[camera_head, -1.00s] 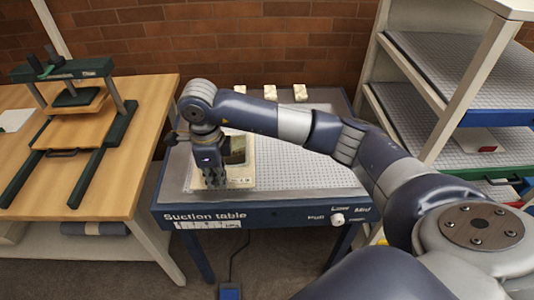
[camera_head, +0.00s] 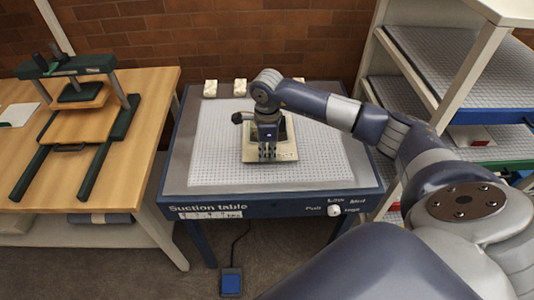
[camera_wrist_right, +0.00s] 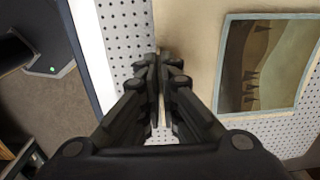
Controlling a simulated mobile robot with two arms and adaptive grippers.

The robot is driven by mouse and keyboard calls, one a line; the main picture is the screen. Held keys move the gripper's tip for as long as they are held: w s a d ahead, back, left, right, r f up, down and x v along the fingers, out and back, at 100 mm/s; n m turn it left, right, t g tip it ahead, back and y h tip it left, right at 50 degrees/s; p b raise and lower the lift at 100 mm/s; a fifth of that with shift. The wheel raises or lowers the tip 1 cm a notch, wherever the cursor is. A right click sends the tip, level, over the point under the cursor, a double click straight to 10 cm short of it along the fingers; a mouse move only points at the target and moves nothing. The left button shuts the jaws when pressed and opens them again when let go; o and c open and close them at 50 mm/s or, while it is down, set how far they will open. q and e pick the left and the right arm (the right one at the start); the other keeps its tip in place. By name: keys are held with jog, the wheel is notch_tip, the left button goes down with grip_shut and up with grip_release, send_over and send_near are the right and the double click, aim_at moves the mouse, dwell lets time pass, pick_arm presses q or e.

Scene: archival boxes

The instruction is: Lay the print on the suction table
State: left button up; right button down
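The print (camera_head: 286,151) is a landscape picture in a cream mount. It is over the middle of the suction table (camera_head: 210,165), whose top is a pale perforated sheet in a blue frame. I cannot tell whether the print lies flat on it or is held slightly above. My right gripper (camera_head: 267,154) points down at the print's near edge. In the right wrist view its fingers (camera_wrist_right: 160,62) are close together on the cream margin of the print (camera_wrist_right: 195,30), with the picture to the right. My left gripper is not in view.
Several small white blocks (camera_head: 240,87) stand along the table's back edge. A wooden bench with a green press (camera_head: 75,95) is at left. A shelf rack with perforated trays (camera_head: 470,70) is at right. A blue pedal (camera_head: 231,281) lies on the floor.

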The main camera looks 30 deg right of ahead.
jog(key=shift+f, duration=0.85)
jog(key=shift+f, duration=0.1)
jog(key=c, duration=1.8)
grip_release()
